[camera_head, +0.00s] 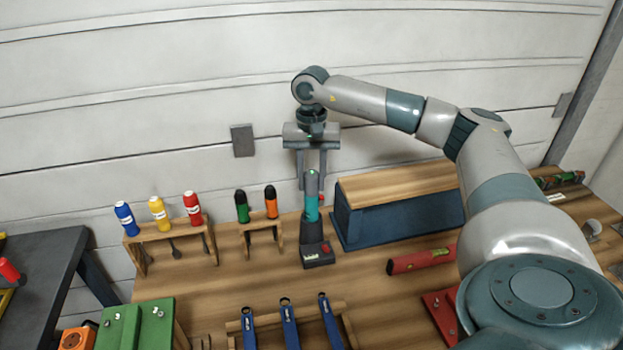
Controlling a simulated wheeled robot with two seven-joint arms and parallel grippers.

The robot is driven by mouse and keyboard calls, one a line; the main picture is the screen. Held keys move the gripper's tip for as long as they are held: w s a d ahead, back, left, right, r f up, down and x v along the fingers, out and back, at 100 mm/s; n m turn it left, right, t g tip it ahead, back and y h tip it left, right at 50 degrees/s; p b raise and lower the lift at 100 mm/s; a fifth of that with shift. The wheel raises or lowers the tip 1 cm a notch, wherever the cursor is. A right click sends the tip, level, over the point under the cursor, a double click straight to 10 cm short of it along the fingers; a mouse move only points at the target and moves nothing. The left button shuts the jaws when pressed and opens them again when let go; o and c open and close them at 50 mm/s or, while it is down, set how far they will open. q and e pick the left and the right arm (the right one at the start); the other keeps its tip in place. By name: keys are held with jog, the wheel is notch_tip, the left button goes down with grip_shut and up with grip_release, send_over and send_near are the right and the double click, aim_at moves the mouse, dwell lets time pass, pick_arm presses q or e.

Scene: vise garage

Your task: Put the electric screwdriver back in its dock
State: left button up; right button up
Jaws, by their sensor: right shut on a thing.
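The electric screwdriver (311,205) has a teal body with a grey top and stands roughly upright near the middle of the view. My right gripper (312,180) points down from above and is shut on its upper part. The dark dock (318,254), with a red mark on its front, is on the wooden bench directly below. The screwdriver's lower end meets or overlaps the dark dock in this view; I cannot tell whether it is fully seated. My left gripper is out of view.
A blue box with a wooden top (400,215) stands close on the right. A small wooden rack with green and orange screwdrivers (262,228) is close on the left. A red level (422,260) lies to the right. Blue wrenches (289,322) sit in front.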

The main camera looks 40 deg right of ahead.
jog(key=shift+f+b, duration=0.75)
jog(key=shift+f, duration=0.15)
jog(key=shift+f+b, duration=0.3)
jog(key=shift+f, duration=0.05)
dwell(0.4)
jog(key=o, duration=1)
jog(key=shift+d, duration=0.1)
jog(key=o, duration=0.5)
jog(key=shift+f, duration=0.1)
